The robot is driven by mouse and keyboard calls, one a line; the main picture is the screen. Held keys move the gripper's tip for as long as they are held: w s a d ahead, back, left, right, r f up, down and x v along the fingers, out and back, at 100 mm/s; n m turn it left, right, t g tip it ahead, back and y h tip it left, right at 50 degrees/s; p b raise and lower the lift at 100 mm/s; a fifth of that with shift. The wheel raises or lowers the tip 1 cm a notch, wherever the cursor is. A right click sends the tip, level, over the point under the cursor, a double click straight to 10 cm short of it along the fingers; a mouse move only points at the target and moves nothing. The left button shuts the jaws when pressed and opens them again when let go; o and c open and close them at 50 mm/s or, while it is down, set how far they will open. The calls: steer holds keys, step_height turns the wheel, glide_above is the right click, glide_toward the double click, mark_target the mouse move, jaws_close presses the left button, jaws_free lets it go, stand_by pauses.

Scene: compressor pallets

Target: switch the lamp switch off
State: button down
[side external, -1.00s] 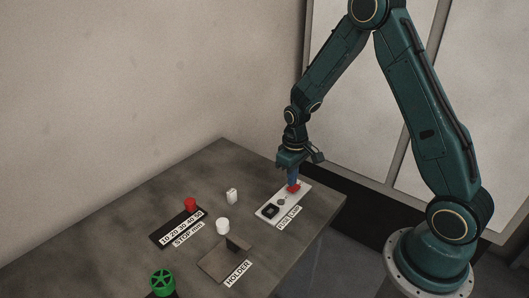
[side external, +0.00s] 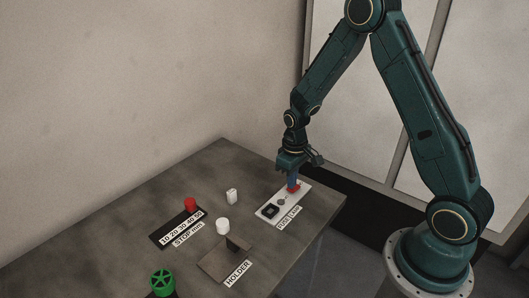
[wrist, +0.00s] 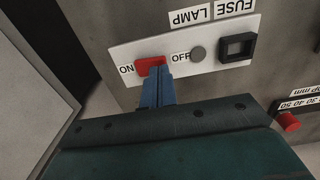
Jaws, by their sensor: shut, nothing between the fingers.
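The lamp switch (wrist: 146,63) is a red rocker on a white panel (wrist: 121,52), with ON at its left end and OFF to its right in the wrist view. In the side view the red of the switch (side external: 298,189) shows just beside my fingertips. My gripper (wrist: 159,70) is shut and empty. Its blue fingers point down at the switch, with their tips over its OFF-side half, and hide part of it. I cannot tell whether the tips press on it. My gripper (side external: 293,187) also shows upright over the panel in the side view.
On the same panel are a grey round button (wrist: 198,54) and a black square fuse socket (wrist: 237,47). A red stop block (side external: 190,204), two white pieces (side external: 222,226) (side external: 232,196), a holder (side external: 222,262) and a green handwheel (side external: 162,281) stand elsewhere on the table.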

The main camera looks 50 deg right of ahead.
steer(key=shift+f, duration=0.5)
stand_by(0.5)
steer(key=shift+r, duration=3.45)
steer(key=shift+r, duration=0.1)
steer(key=s+a+r+t, duration=0.1)
steer(key=s+a+r, duration=0.2)
steer(key=r, duration=0.4)
steer(key=s+a+r+t, duration=0.2)
steer(key=s+r, duration=0.2)
steer(key=r, duration=0.4)
steer(key=s+a+r+t, duration=0.1)
steer(key=s+a+r, duration=0.1)
steer(key=s, duration=0.5)
steer(key=s+a+r+t, duration=0.1)
steer(key=s+a+r, duration=0.1)
steer(key=s+r, duration=0.2)
steer(key=s, duration=0.3)
steer(key=shift+a+r+t, duration=0.2)
steer(key=shift+r+t, duration=0.1)
steer(key=shift+r, duration=0.1)
